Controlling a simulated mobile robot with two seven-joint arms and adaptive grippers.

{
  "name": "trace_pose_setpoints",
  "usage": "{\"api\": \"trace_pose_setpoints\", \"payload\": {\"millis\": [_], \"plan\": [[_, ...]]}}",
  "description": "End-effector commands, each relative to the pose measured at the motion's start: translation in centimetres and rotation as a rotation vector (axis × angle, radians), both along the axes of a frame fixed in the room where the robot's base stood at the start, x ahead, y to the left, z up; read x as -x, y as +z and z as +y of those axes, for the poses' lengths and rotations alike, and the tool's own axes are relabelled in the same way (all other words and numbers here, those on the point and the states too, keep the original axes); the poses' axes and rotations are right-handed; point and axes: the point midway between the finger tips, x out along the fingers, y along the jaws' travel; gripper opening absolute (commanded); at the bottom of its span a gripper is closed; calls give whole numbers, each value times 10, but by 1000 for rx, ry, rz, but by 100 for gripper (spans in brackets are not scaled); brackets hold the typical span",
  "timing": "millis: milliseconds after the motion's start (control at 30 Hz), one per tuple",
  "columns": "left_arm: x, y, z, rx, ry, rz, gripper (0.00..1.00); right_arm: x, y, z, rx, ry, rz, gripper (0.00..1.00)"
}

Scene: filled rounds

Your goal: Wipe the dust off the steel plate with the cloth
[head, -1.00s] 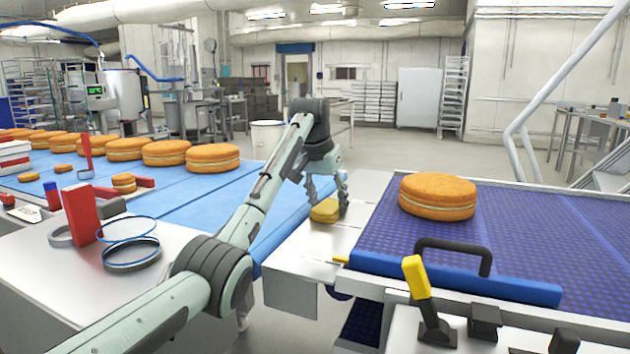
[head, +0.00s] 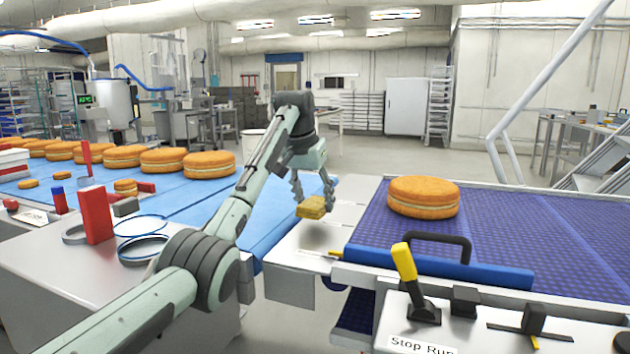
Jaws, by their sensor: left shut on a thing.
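The cloth (head: 311,208) is a folded yellow pad. My left gripper (head: 313,198) is shut on it from above. The cloth hangs a little above the pale steel plate (head: 350,206), with a soft shadow on the plate below it. The plate bridges the gap between the light blue belt on the left and the dark blue belt on the right. I cannot make out dust on the plate at this size. My right gripper is not in view.
A filled round (head: 423,197) sits on the dark blue belt (head: 540,225) just right of the plate. A black handle (head: 440,240) and a yellow-topped lever (head: 404,262) stand in front. Several rounds line the light blue belt (head: 215,195).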

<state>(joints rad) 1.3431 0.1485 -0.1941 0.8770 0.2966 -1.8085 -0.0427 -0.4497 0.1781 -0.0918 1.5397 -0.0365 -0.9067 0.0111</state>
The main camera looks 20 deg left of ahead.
Motion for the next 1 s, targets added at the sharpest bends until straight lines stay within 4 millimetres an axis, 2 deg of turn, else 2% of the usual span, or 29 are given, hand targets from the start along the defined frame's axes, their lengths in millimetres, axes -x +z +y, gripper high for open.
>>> {"api": "trace_pose_setpoints", "payload": {"millis": [300,500,1000], "plan": [[4,32,4,0,4,-4,24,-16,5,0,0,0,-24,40],[6,45,5,0,5,-3,24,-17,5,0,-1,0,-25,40],[7,46,5,0,5,-3,24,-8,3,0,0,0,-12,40]]}}
